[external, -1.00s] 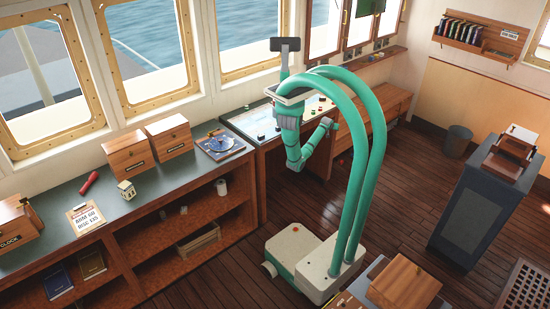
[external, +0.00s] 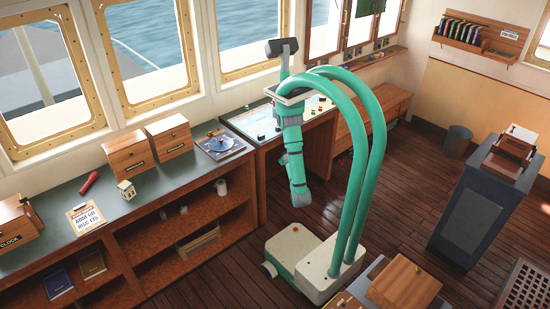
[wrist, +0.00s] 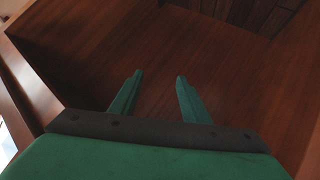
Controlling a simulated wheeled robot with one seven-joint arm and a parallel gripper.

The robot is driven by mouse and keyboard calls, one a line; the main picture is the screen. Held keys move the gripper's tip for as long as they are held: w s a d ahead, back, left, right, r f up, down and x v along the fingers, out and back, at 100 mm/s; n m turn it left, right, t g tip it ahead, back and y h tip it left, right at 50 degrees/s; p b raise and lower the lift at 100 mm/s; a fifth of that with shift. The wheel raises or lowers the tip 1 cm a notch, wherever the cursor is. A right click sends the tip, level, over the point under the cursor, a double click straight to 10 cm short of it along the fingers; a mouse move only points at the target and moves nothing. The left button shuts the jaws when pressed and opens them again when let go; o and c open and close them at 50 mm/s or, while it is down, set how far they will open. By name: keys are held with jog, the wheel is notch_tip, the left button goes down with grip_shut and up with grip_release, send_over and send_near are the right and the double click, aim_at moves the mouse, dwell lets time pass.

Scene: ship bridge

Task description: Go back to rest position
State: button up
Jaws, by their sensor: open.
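My gripper shows in the wrist view (wrist: 157,95) as two green fingers, apart and with nothing between them. Behind the fingers is a dark reddish-brown wooden surface. In the external view my arm hangs down from the front of my green column, and its lower end (external: 301,197) is above the floor in front of the wooden desk. The fingertips are too small to make out there.
A long counter (external: 62,243) at left carries wooden boxes, a clipboard (external: 86,217) and a red cylinder (external: 89,182). A chart desk (external: 262,128) stands behind my arm. A grey pedestal (external: 475,205) stands at right. Floor between is clear.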

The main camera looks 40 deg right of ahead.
jog(key=s+a+r+n+t+y, duration=0.1)
jog(key=s+a+r+n+y, duration=0.15)
jog(key=a, duration=0.55)
jog(key=s+a+r+n+t+y, duration=0.1)
jog(key=s+a+r+n+t, duration=0.2)
jog(key=a, duration=0.5)
jog(key=s+a+r+m+t+y, duration=0.2)
jog(key=s+a+r+m+y, duration=0.2)
jog(key=a+r, duration=0.5)
notch_tip(320, 180, up, 3)
jog(key=shift+s+r+m, duration=0.1)
jog(key=shift+s+m, duration=0.25)
jog(key=shift+s, duration=0.4)
